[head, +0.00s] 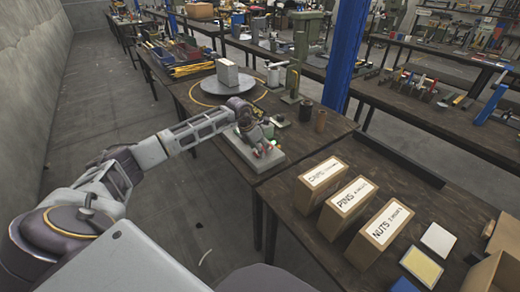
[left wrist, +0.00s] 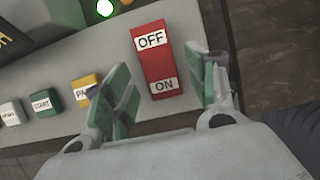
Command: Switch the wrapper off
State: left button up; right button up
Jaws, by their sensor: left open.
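The wrapper's round turntable (head: 208,103) carries a grey block (head: 227,75) on the dark table. Its grey control panel (head: 238,148) is at the table's front right corner. In the left wrist view a red rocker switch (left wrist: 155,62) has OFF at its upper end and ON at its lower end. Which end is pressed I cannot tell. My right gripper is out of view.
A green lamp (left wrist: 104,8) is lit above the switch. START (left wrist: 45,103) and yellow (left wrist: 86,88) buttons lie left of it. CAPS (head: 320,180), PINS (head: 347,205) and NUTS (head: 380,232) boxes stand on the nearer table. A green press (head: 298,65) stands behind the panel.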

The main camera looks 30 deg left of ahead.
pick_arm(q)
jog(key=shift+w+f, duration=0.2)
jog(key=shift+f, duration=0.3)
